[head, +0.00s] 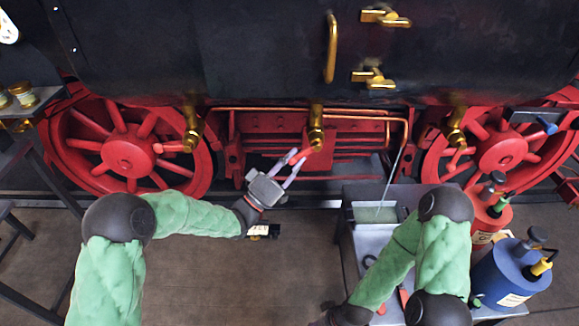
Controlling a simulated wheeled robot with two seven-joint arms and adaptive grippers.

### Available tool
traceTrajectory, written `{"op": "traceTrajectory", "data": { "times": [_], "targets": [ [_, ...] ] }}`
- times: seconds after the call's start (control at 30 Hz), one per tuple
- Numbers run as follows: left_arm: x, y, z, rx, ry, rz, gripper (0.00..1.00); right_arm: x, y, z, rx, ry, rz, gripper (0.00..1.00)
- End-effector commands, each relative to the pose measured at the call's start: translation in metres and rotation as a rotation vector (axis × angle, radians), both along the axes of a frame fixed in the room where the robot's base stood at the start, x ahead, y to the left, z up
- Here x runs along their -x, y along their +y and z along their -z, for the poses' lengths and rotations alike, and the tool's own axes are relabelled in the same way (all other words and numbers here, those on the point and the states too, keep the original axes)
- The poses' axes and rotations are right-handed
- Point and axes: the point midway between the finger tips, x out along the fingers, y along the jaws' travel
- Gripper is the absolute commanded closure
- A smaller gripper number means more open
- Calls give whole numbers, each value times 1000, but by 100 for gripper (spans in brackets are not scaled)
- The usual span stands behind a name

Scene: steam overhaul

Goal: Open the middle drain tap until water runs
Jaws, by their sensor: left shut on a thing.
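The middle drain tap (316,122) is brass and hangs under the dark boiler at the centre of the head view. Its red lever (314,143) slants down to the left. My left gripper (296,160) reaches it from the lower left, with its pale fingers shut on the lever. The fingers hide part of the lever. I see no water below this tap. My right arm comes down at the lower right, and its gripper fingers are outside the picture.
Similar brass taps stand left (192,130) and right (456,128), beside red wheels. A grey cart (345,222) holds a shallow tray; a thin slanted grey line ends there. Blue (512,278) and red (490,218) canisters stand at right. Floor below my left gripper is mostly clear.

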Motion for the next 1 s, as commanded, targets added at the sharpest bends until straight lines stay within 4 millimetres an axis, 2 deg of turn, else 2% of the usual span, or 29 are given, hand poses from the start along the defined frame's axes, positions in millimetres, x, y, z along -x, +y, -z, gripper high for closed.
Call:
{"op": "traceTrajectory", "data": {
  "times": [0.03, 0.3, 0.83, 0.87, 0.9, 0.93, 1.0],
  "targets": [
    [1, -3, 9, 21, 8, 3, 100, 0, 0, 9, 0, 0, 0, 48],
    [1, -7, 12, 107, 10, 3, 100, 0, 0, 23, 0, 0, 0, 48],
    [1, -8, 12, 126, 12, 2, 100, 0, 0, 25, 0, 0, 0, 48],
    [1, -8, 12, 126, 12, 2, 64, 0, 0, 25, 0, 0, 0, 48],
    [1, -8, 12, 126, 12, 3, 53, 0, 0, 25, 0, 0, 0, 48],
    [1, -8, 12, 127, 11, 2, 48, 0, 0, 25, 0, 0, 0, 48],
    [1, -8, 11, 127, 9, 2, 48, 0, 0, 25, 0, 0, 0, 48]
  ]
}}
